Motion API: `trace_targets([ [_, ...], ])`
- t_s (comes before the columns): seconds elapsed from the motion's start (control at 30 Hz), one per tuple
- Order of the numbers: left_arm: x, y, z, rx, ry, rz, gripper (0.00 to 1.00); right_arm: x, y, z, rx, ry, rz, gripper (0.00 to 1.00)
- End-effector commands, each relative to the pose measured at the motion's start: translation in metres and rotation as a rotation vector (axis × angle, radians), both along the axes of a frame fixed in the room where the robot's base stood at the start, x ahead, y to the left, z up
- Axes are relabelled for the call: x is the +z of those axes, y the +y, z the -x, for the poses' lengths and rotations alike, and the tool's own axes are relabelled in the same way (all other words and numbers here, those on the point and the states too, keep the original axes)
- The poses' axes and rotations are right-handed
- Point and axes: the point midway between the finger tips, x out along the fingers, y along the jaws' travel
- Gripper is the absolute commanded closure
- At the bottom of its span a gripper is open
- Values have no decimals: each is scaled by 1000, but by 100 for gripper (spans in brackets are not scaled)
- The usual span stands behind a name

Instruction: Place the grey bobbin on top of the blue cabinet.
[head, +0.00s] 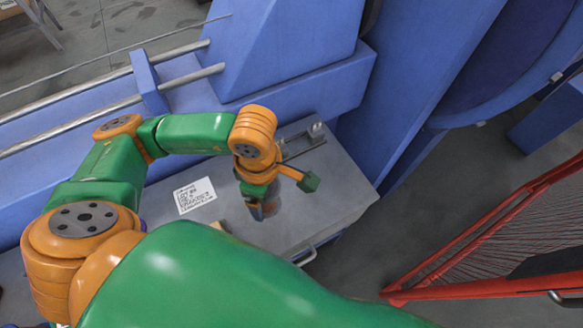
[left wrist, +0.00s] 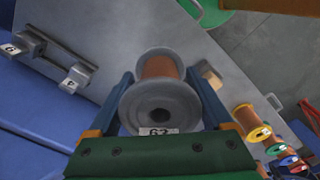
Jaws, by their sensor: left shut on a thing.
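My left gripper (head: 262,209) points down over the grey top (head: 333,192) of a cabinet beside the blue machine. In the left wrist view the gripper (left wrist: 160,82) is shut on the grey bobbin (left wrist: 160,105), one finger on each side. The bobbin has grey flanges, copper-brown winding and a white number label on the near flange. In the head view the bobbin is mostly hidden by the gripper and wrist. I cannot tell whether it touches the grey top. My right gripper is not in view.
A white printed sheet (head: 195,196) and a slotted metal fixture (head: 300,142) are on the grey top. A small wooden block (left wrist: 211,75) and several coloured bobbins (left wrist: 250,122) show in the wrist view. A red mesh barrier (head: 490,235) stands right.

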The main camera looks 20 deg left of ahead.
Motion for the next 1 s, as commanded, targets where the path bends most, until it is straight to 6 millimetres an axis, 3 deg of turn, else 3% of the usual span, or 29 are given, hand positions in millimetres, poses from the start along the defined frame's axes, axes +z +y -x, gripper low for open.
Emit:
trace_targets([
  [0.03,10,-2,8,124,2,2,92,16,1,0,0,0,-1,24],
  [0.2,13,-10,31,624,-8,11,92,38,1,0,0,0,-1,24],
  [0.3,14,-13,39,823,-12,19,92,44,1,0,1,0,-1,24],
  [0.43,10,-16,38,943,-15,24,92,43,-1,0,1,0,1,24],
  [0.57,-12,-24,6,963,-16,26,92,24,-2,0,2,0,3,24],
  [0.73,-44,-37,-50,960,-15,27,92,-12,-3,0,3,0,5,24],
  [0.83,-74,-41,-69,958,-15,26,92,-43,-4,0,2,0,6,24],
  [1.0,-87,-45,-87,956,-15,25,92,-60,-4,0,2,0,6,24],
])
